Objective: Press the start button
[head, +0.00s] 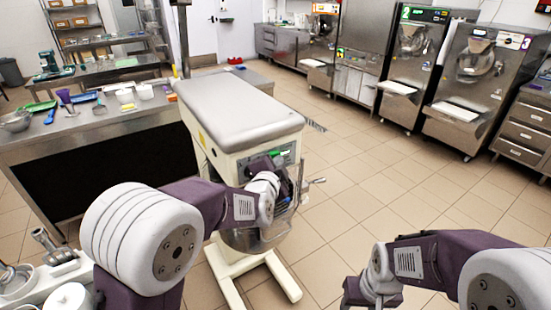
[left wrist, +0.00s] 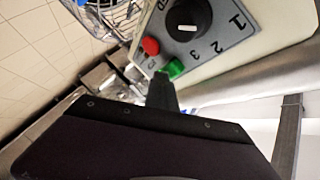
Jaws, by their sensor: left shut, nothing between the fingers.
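The mixer's control panel (left wrist: 205,40) fills the upper part of the left wrist view. It carries a green button (left wrist: 176,67), a red button (left wrist: 150,46) and a black dial (left wrist: 188,18) beside the numbers 1, 2 and 3. My left gripper (left wrist: 162,84) is shut and empty, its tip right by the green button; I cannot tell whether they touch. In the head view my left gripper (head: 277,163) is at the front of the cream mixer (head: 240,110). My right gripper (head: 362,296) is low at the bottom edge, away from the mixer; its fingers are not clear.
A steel table (head: 90,125) with bowls and utensils stands left of the mixer. The mixer's bowl (head: 255,238) and legs are below my left arm. Batch freezers (head: 405,75) line the right wall. The tiled floor (head: 400,190) between is clear.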

